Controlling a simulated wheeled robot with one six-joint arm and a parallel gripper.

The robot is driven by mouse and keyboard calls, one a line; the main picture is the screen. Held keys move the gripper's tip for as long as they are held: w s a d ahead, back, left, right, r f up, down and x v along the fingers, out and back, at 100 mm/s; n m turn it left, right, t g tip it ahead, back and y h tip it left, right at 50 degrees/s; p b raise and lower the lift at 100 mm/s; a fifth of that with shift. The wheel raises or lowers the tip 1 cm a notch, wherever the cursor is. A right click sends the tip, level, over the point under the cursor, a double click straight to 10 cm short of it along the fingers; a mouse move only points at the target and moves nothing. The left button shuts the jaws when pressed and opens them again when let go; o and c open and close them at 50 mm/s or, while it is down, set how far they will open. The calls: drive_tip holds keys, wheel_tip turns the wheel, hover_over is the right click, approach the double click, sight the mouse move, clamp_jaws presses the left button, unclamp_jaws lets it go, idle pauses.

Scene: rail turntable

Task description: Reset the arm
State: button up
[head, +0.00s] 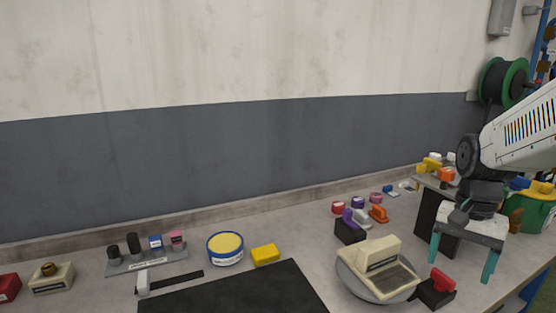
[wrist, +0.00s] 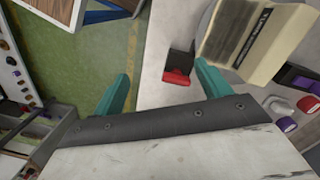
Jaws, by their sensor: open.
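My gripper (head: 461,264) is at the right in the head view, pointing down with its two teal fingers apart and nothing between them. It also shows in the wrist view (wrist: 162,80), again open and empty. A round grey turntable (head: 352,285) stands on the bench left of my gripper. A beige computer-shaped object (head: 370,255) sits on it and also shows in the wrist view (wrist: 262,35). A black block with a red top (head: 441,281) stands between the turntable and my gripper. In the wrist view the red part (wrist: 177,77) lies near the fingers.
A black block with a purple piece (head: 350,230) and several small coloured items stand behind the turntable. A blue-rimmed yellow tin (head: 225,248), a yellow block (head: 265,254) and a black mat (head: 240,293) lie left. A green bin (head: 537,216) is at the far right.

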drive_tip(key=s+a+r+n+t, duration=0.1)
drive_tip(key=s+a+r+n, duration=0.1)
drive_tip(key=s+a+n, duration=0.2)
drive_tip(key=s+a+r+n+t, duration=0.1)
drive_tip(key=s+a+r+n, duration=0.2)
drive_tip(key=s, duration=0.7)
drive_tip(key=shift+s+a+r+n, duration=0.2)
drive_tip(key=shift+a+n, duration=0.8)
drive_tip(key=shift+a, duration=1)
